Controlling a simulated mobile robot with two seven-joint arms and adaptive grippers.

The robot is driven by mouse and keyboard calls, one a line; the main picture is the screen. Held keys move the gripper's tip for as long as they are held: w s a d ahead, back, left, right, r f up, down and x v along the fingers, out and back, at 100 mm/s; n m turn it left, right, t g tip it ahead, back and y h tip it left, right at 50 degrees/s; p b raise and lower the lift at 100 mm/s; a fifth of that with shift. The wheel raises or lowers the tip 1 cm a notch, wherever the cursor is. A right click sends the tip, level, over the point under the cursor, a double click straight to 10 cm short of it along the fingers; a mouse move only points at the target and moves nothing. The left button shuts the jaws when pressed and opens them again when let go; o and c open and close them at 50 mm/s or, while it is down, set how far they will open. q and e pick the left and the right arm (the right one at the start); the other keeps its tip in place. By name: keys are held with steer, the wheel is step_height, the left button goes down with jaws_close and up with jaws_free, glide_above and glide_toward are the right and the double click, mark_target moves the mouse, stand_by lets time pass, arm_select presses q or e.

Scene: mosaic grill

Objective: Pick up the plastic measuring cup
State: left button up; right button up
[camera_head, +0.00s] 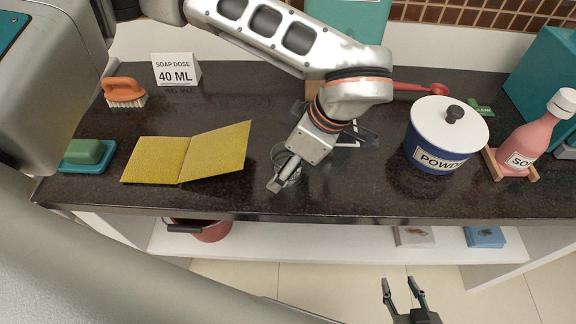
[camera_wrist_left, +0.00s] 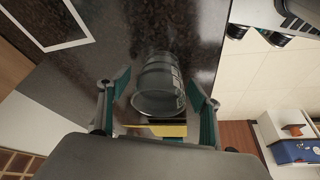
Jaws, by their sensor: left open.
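The clear grey plastic measuring cup (camera_wrist_left: 158,72) lies between the spread fingers of my left gripper (camera_wrist_left: 158,86) in the left wrist view, its round mouth towards the wrist. The gripper is open, with a gap visible on each side of the cup. In the head view the cup (camera_head: 279,154) is on the dark counter, partly hidden by my left gripper (camera_head: 288,168). My right gripper (camera_head: 408,300) is low in front of the counter, its fingers apart and empty.
On the counter (camera_head: 340,195), a yellow folded sheet (camera_head: 160,158) lies left of the cup. A powder jar (camera_head: 436,160) and pink soap bottle (camera_head: 530,147) stand right. A brush (camera_head: 124,92), soap dish (camera_head: 88,163) and dose sign (camera_head: 176,71) are farther left.

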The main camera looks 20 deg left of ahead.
arm_select(q)
steer(key=c, duration=1.2)
steer(key=shift+c, duration=0.2)
